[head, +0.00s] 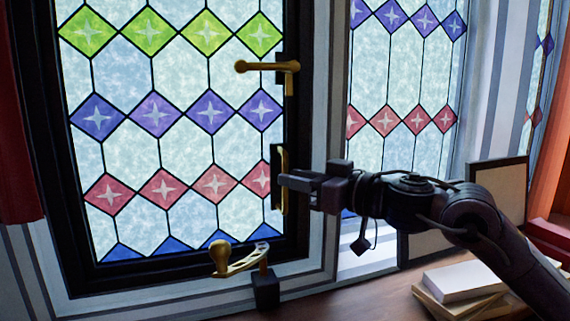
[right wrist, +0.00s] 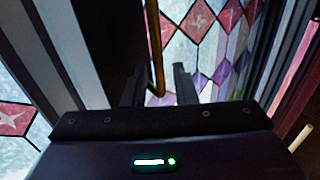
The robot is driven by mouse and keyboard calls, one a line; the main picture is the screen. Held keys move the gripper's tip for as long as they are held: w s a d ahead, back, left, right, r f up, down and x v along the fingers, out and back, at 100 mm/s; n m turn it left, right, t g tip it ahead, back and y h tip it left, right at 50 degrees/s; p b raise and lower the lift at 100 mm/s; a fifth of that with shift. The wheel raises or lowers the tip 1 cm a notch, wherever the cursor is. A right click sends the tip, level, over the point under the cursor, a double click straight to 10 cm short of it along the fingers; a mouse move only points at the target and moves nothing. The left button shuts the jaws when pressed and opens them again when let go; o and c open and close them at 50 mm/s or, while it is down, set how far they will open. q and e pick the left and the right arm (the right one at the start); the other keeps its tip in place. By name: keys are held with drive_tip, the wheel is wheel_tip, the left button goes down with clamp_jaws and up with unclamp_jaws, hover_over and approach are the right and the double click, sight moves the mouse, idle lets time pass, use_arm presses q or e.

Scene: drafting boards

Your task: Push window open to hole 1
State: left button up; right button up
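The window (head: 160,130) is a black-framed stained-glass panel that looks shut or nearly so; I cannot tell which. A brass latch handle (head: 268,67) is on its right stile, with a vertical brass pull (head: 284,180) below. My right gripper (head: 284,179) is at this pull. In the right wrist view its fingers (right wrist: 158,88) are apart, with the brass bar (right wrist: 156,45) between them and gaps showing on both sides. A brass stay arm (head: 245,261) with a round knob is at the bottom of the window; its far end is by a peg on a black block (head: 265,290). Its holes are too small to tell apart. My left gripper is not in view.
A second stained-glass pane (head: 405,75) is to the right. A stack of books (head: 464,281) and a leaning framed board (head: 500,185) stand on the wooden surface (head: 370,300) near my right arm. Red fabric (head: 18,140) hangs at the far left.

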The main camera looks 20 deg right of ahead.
sight(286, 207)
drive_tip(key=p+x, duration=0.1)
drive_tip(key=x, duration=0.2)
drive_tip(key=shift+w, duration=0.2)
drive_tip(key=shift+f, duration=0.1)
drive_tip(key=shift+s, duration=0.1)
drive_tip(key=shift+c, duration=0.7)
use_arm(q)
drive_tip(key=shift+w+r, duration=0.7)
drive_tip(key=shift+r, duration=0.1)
use_arm(e)
clamp_jaws()
